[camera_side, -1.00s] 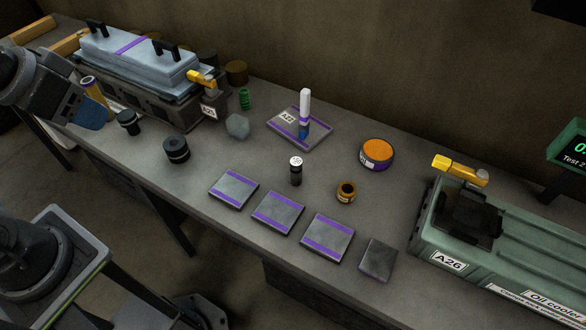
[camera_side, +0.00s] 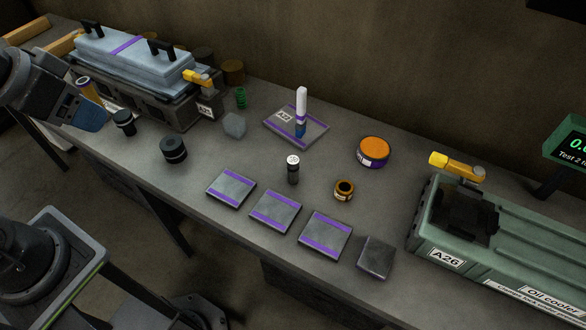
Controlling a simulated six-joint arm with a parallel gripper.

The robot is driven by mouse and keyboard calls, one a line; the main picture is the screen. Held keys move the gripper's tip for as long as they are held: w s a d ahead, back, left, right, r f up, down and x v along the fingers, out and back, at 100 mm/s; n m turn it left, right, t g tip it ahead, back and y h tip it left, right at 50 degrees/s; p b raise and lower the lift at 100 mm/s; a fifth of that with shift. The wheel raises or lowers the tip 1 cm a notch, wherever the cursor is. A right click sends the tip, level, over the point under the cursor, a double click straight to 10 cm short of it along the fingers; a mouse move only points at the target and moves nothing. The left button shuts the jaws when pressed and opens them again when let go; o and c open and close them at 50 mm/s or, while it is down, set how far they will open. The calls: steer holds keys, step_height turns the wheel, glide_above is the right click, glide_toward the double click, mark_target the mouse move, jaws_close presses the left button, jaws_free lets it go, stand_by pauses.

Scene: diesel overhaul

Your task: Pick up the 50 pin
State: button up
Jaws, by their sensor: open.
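A small dark upright pin (camera_side: 293,171) stands on the bench near the middle. Its white top carries a small number, too blurred to read for certain; it looks like the 50 pin. My gripper (camera_side: 87,117) is at the far left, above the bench's left part beside the engine block, well away from this pin. It is open, with nothing visible between its fingers; the fingertips are hard to make out.
A brass ring (camera_side: 344,189) and an orange-topped can (camera_side: 373,151) stand right of the pin. A blue-white rod (camera_side: 301,108) stands on a plate behind. Black cylinders (camera_side: 173,149) stand left.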

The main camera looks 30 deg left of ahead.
steer(key=m+g, duration=0.6)
steer(key=m, duration=1.1)
glide_above(293, 169)
steer(key=w+a, duration=0.2)
step_height(293, 169, down, 14)
steer(key=shift+m, duration=0.3)
steer(key=f, duration=0.8)
steer(key=shift+s+d+f, duration=0.25)
steer(key=shift+d+f, duration=0.1)
steer(key=shift+d, duration=0.05)
steer(key=shift+s+d+f, duration=0.1)
steer(key=shift+d+f, duration=0.05)
steer(key=shift+f, duration=1.3)
steer(key=shift+s+d+f, duration=0.1)
steer(key=shift+f, duration=1.3)
steer(key=shift+c, duration=0.2)
